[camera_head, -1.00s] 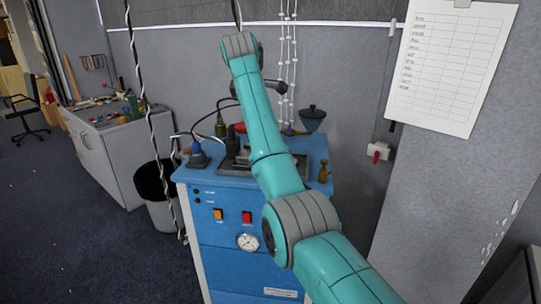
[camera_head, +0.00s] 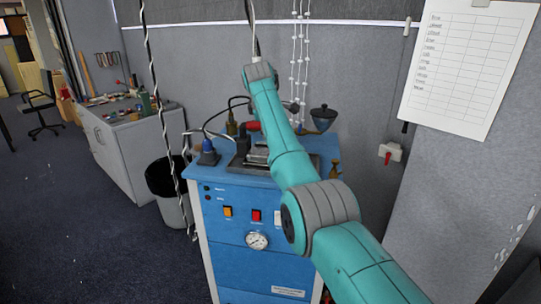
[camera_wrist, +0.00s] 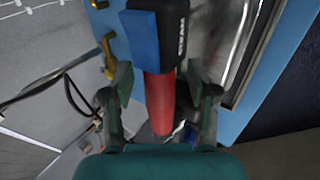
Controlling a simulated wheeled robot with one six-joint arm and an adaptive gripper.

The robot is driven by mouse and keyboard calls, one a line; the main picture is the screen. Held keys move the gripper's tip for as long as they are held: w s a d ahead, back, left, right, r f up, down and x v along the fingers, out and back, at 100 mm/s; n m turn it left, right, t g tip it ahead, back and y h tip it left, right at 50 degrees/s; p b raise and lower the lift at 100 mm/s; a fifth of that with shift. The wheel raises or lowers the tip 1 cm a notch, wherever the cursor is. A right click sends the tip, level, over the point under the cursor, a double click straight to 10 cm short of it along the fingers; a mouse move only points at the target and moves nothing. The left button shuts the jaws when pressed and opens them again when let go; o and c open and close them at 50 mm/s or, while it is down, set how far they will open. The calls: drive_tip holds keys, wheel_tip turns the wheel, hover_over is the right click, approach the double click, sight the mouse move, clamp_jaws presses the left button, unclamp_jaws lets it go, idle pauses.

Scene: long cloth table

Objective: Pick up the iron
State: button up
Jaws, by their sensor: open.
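The iron appears to be the tool with a red round handle (camera_wrist: 159,100), a black body with white lettering and a blue part, in the wrist view. My gripper (camera_wrist: 157,86) is open, with one finger on each side of the red handle and a gap visible on both sides. In the head view, a red handle (camera_head: 252,126) shows beside my arm on top of the blue cabinet (camera_head: 240,205). My arm hides part of the cabinet top, and my fingers cannot be made out there.
A grey metal piece (camera_head: 258,155) sits on a dark plate. A blue-based bottle (camera_head: 208,153), a dark funnel-like vessel (camera_head: 323,117) and a brass fitting (camera_head: 335,169) stand around it. Cables hang at the left. A wall is close behind; a bin (camera_head: 168,188) stands left.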

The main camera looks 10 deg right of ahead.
clamp_jaws()
drive_tip(key=shift+r, duration=0.2)
drive_tip(key=shift+w+r, duration=0.1)
drive_tip(key=shift+r, duration=0.05)
